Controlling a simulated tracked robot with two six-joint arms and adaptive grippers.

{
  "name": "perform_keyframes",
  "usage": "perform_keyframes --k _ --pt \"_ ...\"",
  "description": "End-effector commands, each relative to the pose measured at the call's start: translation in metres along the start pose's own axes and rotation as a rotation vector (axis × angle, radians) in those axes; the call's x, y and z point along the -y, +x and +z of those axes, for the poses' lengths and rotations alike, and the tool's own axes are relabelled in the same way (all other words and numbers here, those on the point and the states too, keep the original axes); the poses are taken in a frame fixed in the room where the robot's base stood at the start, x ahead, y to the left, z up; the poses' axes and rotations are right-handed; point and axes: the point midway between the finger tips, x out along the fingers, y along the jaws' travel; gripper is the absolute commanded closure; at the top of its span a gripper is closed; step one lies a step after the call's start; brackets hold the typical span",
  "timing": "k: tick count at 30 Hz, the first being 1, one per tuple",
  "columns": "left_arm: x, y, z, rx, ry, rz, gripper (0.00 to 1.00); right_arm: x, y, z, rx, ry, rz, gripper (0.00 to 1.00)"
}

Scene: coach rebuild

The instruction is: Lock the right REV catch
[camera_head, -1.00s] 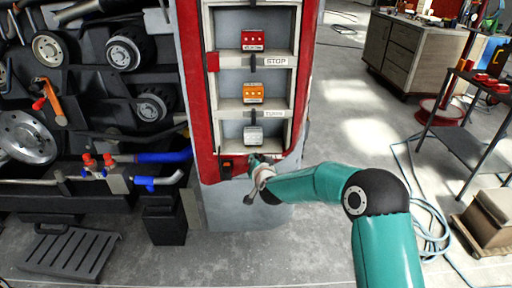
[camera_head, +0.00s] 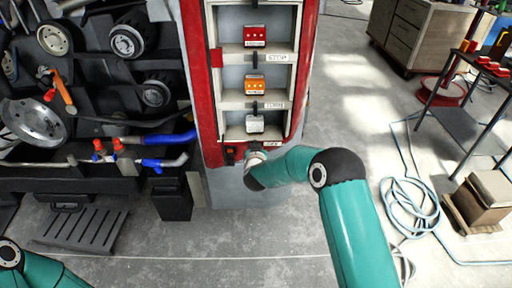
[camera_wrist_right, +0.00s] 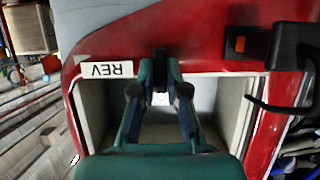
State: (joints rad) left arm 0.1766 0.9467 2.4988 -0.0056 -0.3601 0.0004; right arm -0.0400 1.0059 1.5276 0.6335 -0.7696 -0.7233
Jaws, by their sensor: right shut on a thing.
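The REV catch (camera_wrist_right: 160,58) is a small black tab at the red frame's edge, beside the REV label (camera_wrist_right: 107,69), which appears upside down in the right wrist view. My right gripper (camera_wrist_right: 160,76) is shut on the catch, one finger on each side. Its tips hide part of the catch. In the head view the right gripper (camera_head: 254,152) is at the lower edge of the red lamp panel (camera_head: 197,80), below the white lamp block (camera_head: 255,124); my wrist hides most of the catch there. Part of my left arm shows at bottom left, its gripper out of view.
Above are the orange lamp block (camera_head: 255,86) and red lamp block (camera_head: 255,36), with STOP and TURN labels. An orange-marked black fitting (camera_wrist_right: 290,44) is close beside the gripper. A blue hose (camera_head: 408,200) lies on the floor at right.

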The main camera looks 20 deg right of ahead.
Motion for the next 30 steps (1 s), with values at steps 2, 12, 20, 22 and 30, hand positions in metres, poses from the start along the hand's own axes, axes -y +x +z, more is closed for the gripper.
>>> perform_keyframes --k 2,12,20,22,30 --pt "0.000 0.001 0.000 0.000 0.000 0.000 0.60 0.001 0.000 0.007 0.013 -0.005 -0.002 1.00" --pt "0.000 0.001 0.000 0.000 0.000 0.000 0.60 0.000 0.000 0.005 0.009 -0.003 -0.002 0.62" --pt "0.000 0.000 0.000 0.000 0.000 0.000 0.60 0.000 0.000 0.002 0.004 -0.002 -0.002 0.61" --pt "0.000 0.000 0.000 0.000 0.000 0.000 0.60 0.000 -0.001 0.002 0.003 -0.001 -0.002 0.61" --pt "0.000 0.000 0.000 0.000 0.000 0.000 0.60 0.000 -0.024 0.001 0.003 -0.003 -0.002 0.61"
